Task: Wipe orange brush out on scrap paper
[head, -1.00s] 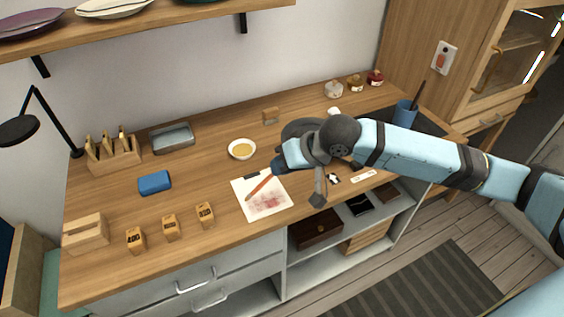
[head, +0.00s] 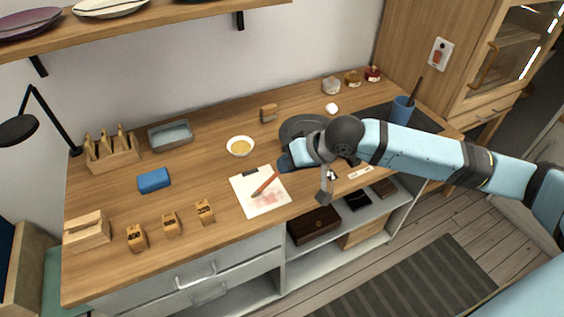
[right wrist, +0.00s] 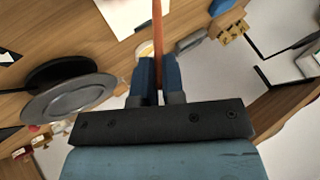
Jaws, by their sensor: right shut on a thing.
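The scrap paper (head: 245,183) is a white sheet with pinkish-red smears, lying at the front middle of the counter. The orange brush (head: 265,186) slants over it, its lower end at the paper's middle. I cannot tell for sure whether the tip touches. My right gripper (head: 284,162) is just beyond the paper's upper right and is shut on the brush. In the right wrist view the brush (right wrist: 157,30) stands between the blue fingers of the gripper (right wrist: 158,72). My left gripper is not in view.
A bowl with yellow contents (head: 240,147) stands behind the paper. A blue block (head: 154,180) and several numbered wooden blocks (head: 169,224) are to its left. A dark round plate (head: 297,127) is behind my right gripper. A blue cup (head: 402,110) stands at the right.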

